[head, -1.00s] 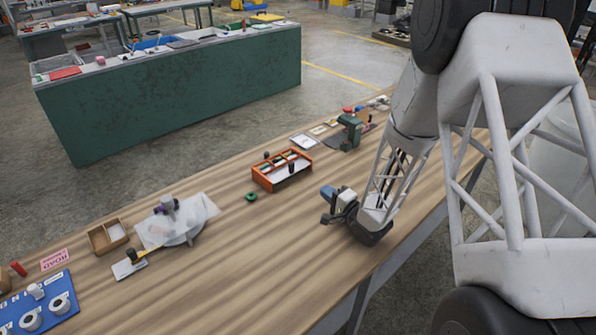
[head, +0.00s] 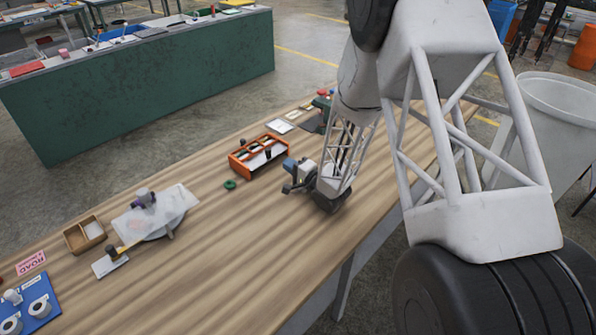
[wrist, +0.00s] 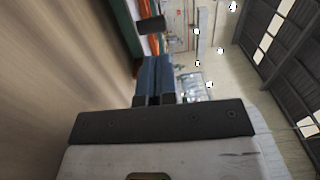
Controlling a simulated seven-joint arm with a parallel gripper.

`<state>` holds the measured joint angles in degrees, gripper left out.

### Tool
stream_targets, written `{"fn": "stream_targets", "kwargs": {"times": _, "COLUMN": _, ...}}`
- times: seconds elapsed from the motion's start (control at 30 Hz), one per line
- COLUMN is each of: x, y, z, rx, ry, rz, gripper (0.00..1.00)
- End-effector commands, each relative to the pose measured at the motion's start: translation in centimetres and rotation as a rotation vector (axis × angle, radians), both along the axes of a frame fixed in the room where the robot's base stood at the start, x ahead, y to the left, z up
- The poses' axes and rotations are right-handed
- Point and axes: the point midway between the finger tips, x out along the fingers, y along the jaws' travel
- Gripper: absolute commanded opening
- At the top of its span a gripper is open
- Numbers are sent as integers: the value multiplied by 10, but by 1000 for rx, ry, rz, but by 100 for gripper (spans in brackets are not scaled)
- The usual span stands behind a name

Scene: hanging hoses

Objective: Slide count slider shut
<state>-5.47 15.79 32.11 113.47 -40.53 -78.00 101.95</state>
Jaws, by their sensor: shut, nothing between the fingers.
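An orange box (head: 245,167) with compartments and small dark knobs stands on the wooden bench. A dark knob (head: 268,154) stands up at its near right part; I cannot tell for sure if it is the count slider. My gripper (head: 287,176) is just right of the box, low over the bench, shut and empty. In the wrist view, its blue fingers (wrist: 154,78) are together and point toward a dark block (wrist: 151,25) in front of an orange edge (wrist: 151,44). Whether the fingers touch the block cannot be told.
A plastic-covered item (head: 155,212) and a wooden tray (head: 73,239) are at the left. The bench (head: 230,245) in front is clear.

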Motion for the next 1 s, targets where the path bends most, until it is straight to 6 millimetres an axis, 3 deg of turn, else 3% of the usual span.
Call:
{"fn": "stream_targets", "kwargs": {"times": 0.4, "x": 39, "y": 40, "z": 2, "rx": 0, "ry": 0, "rz": 2, "gripper": 0}}
{"fn": "stream_targets", "kwargs": {"times": 1.0, "x": 48, "y": 49, "z": 2, "rx": 0, "ry": 1, "rz": 1, "gripper": 0}}
